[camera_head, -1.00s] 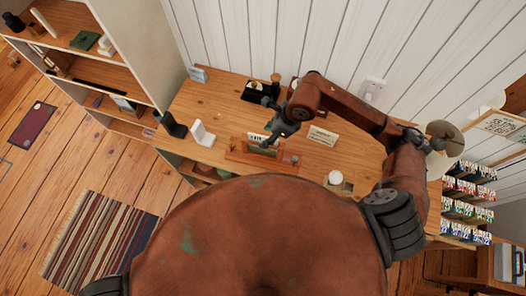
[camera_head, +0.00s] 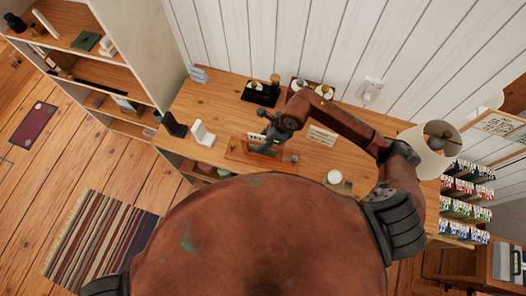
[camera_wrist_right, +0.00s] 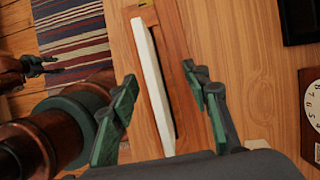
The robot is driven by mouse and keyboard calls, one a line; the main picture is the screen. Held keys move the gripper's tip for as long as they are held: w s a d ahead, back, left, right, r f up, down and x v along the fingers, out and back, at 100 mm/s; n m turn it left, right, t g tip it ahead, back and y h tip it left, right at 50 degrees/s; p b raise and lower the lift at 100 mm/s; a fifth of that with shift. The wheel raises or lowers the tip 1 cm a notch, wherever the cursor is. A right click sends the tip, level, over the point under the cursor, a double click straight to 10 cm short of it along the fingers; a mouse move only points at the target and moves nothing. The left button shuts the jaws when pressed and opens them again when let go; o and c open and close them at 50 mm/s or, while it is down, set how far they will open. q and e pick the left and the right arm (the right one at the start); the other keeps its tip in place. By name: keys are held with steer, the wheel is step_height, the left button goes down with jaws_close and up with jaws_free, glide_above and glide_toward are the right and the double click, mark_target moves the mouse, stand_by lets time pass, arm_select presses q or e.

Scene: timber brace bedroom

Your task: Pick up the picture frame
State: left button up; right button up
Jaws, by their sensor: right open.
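My right gripper (camera_head: 266,143) is open above the desk, low over a brown wooden piece (camera_head: 238,155) with a frame-like edge. In the right wrist view, its two fingers (camera_wrist_right: 160,90) stand on either side of a pale upright slab (camera_wrist_right: 150,75). The slab rises beside a dark slot in the wooden piece (camera_wrist_right: 178,30). I cannot tell for certain whether this is the picture frame. My arm partly hides it in the head view.
A white stand (camera_head: 202,134) and a black stand (camera_head: 173,125) are left on the desk (camera_head: 205,95). A black box (camera_head: 260,93), a card (camera_head: 322,135), a white cup (camera_head: 335,177) and a lamp (camera_head: 430,150) surround the arm. The wall (camera_head: 300,35) lies behind.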

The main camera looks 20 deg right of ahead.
steer(key=shift+f+b, duration=0.2)
steer(key=shift+b, duration=0.1)
stand_by(0.4)
jaws_close()
stand_by(0.4)
stand_by(0.3)
steer(key=shift+r, duration=0.1)
